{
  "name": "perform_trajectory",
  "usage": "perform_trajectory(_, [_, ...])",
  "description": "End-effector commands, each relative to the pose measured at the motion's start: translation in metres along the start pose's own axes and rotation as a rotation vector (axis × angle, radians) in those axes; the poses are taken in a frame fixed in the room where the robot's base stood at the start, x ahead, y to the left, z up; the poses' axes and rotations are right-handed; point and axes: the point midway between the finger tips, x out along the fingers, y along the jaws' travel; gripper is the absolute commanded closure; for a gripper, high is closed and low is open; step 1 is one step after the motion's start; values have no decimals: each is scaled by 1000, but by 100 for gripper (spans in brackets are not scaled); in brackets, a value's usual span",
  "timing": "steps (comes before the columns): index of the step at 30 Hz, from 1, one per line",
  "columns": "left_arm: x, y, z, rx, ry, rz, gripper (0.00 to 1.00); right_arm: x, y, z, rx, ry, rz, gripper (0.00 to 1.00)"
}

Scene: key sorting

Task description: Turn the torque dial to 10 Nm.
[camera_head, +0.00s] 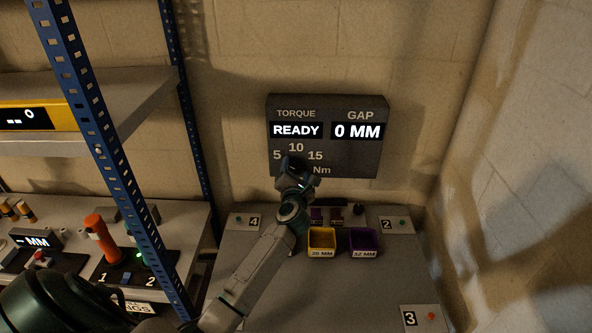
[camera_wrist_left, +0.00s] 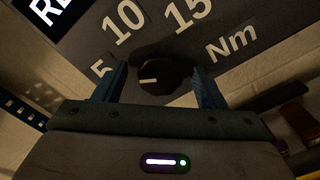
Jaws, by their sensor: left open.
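The torque dial (camera_wrist_left: 165,76) is a round black knob on the dark panel (camera_head: 352,160). In the left wrist view its short white mark lies left of centre, on the side of the 5. The numbers 5, 10 and 15 (camera_head: 315,156) and "Nm" are printed around it. My left gripper (camera_head: 296,168) is at the panel and hides the dial in the head view. In the left wrist view its two blue fingers (camera_wrist_left: 161,84) are open, one on each side of the knob; contact cannot be told. The panel reads "READY" and "0 MM". My right gripper is not in view.
Below the panel, a yellow bin (camera_head: 321,252) and a purple bin (camera_head: 364,255) stand on a grey table (camera_head: 275,305) with numbered plates. A blue perforated post (camera_head: 115,165) and a bench with an orange lever (camera_head: 101,240) are at left. A block wall closes the right.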

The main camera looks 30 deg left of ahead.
Motion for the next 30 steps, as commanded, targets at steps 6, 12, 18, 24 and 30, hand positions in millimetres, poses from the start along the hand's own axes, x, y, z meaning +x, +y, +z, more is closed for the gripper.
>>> perform_trajectory(6, [0,0,0,0,0,0,41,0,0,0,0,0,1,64])
perform_trajectory(12, [0,0,0,0,0,0,80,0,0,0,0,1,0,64])
perform_trajectory(18, [0,0,0,7,0,0,80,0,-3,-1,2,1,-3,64])
perform_trajectory(24, [0,0,0,63,0,-1,80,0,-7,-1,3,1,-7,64])
perform_trajectory(30, [0,-1,-1,193,0,-1,80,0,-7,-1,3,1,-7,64])
